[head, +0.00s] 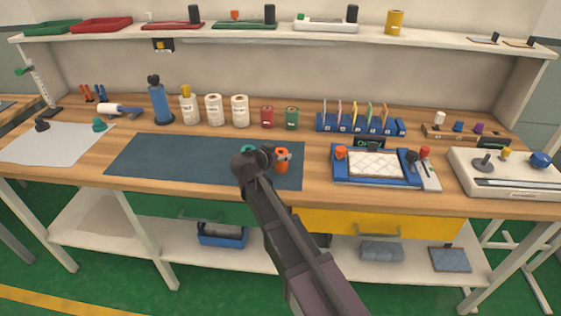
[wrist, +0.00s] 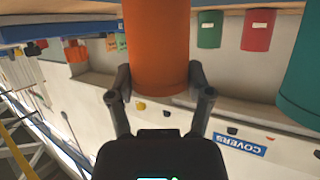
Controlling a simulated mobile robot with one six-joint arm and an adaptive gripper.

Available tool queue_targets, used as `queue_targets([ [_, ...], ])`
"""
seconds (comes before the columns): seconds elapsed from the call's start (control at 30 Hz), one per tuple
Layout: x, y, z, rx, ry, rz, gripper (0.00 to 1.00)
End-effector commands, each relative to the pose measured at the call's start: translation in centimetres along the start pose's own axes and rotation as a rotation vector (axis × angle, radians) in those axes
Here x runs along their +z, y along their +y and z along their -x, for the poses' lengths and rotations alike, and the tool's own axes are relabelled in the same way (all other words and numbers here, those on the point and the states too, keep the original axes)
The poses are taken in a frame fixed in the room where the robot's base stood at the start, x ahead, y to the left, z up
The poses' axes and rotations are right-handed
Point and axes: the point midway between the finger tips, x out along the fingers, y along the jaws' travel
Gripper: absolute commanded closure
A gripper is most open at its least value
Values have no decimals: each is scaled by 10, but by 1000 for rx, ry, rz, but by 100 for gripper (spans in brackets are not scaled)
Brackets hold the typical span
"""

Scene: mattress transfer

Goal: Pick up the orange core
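The orange core (head: 282,161) is an upright cylinder near the right end of the dark mat (head: 180,160) on the bench. In the wrist view the orange core (wrist: 157,45) is large and upside down, directly in front of my gripper (wrist: 159,72). The two fingers lie at its left and right sides, close to its edges. I cannot tell whether they press on it. In the head view my gripper (head: 264,158) is beside the core, and the arm hides part of the mat. A teal core (head: 248,149) is partly hidden behind my gripper; it also shows in the wrist view (wrist: 303,70).
A blue tray with a white quilted pad (head: 376,165) stands to the right of the mat. Red and green cans (head: 291,117) and white bottles stand behind it. The left part of the mat is clear. A shelf (head: 290,38) runs above the back.

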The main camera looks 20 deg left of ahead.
Motion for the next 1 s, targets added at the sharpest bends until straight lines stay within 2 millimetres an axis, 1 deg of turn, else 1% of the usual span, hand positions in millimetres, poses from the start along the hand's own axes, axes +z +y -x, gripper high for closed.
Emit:
queue_targets([
  [0.33, 0, 0, 0, 1, -1, -1, 82],
  [0.53, -5, 0, 2, 1, -1, 0, 82],
  [0.77, -18, 0, 7, 0, 0, 0, 82],
  [1.0, -39, 0, 16, 0, 0, 0, 82],
])
